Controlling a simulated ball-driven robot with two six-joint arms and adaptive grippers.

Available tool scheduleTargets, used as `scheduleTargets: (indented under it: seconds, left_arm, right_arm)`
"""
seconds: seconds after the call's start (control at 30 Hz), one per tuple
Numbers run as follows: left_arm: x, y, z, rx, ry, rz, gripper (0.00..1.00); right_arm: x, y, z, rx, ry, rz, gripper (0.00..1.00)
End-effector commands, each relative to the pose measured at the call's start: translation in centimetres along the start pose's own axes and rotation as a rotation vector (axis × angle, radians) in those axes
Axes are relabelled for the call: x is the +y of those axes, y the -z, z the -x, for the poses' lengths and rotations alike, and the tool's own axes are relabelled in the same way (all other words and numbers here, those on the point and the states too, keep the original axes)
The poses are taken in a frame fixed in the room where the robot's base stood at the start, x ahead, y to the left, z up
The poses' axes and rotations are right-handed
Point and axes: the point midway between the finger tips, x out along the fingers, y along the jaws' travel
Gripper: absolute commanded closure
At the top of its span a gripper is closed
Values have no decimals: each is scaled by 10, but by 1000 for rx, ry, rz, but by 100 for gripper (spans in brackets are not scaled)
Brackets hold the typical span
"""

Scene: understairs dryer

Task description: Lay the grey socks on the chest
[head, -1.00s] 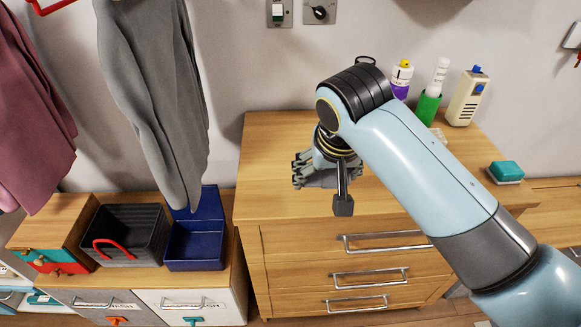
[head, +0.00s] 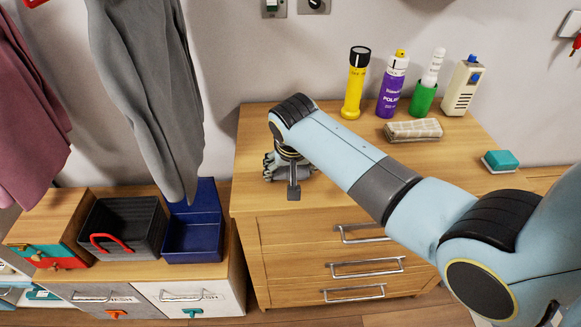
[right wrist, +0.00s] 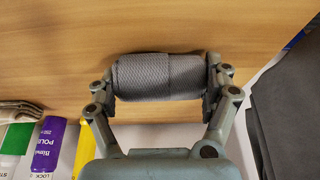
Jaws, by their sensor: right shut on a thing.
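The grey socks (right wrist: 158,77), a rolled ribbed bundle, are between the fingers of my right gripper (right wrist: 160,82) in the right wrist view. The gripper is shut on them from both ends. In the head view my right gripper (head: 288,168) is over the left part of the wooden chest (head: 262,123), and the socks there are mostly hidden behind its fingers. The socks are at or close above the chest top; I cannot tell if they touch it. The left gripper is not in view.
A yellow torch (head: 355,85), a purple polish can (head: 391,88), a green bottle (head: 424,95) and a cream box (head: 462,88) stand along the chest's back. A beige folded cloth (head: 413,131) and a teal brush (head: 500,160) lie further right. A blue open box (head: 193,240) stands left, lower down.

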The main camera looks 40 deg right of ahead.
Motion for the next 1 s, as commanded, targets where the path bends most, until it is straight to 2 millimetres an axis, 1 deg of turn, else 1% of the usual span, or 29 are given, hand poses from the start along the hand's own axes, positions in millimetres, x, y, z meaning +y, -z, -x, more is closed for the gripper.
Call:
scheduleTargets:
  seconds: [0.2, 0.23, 0.37, 0.63, 0.73, 0.87, 1.0]
  left_arm:
    - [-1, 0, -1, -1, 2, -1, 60]
    - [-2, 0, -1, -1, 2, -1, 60]
    - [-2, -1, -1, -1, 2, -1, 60]
    - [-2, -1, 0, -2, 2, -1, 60]
    - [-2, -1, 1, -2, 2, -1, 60]
    - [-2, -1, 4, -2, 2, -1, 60]
    - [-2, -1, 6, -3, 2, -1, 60]
  right_arm:
    - [0, -1, -2, 0, 0, 0, 49]
    - [0, -1, -2, 0, 0, 0, 17]
    - [0, -1, -2, 0, 0, 0, 0]
    - [0, 0, -1, 0, 0, 0, 0]
    - [0, 0, 5, 1, 1, 0, 0]
    - [0, 1, 27, 2, 2, -1, 0]
    - [-1, 1, 59, 3, 2, -1, 0]
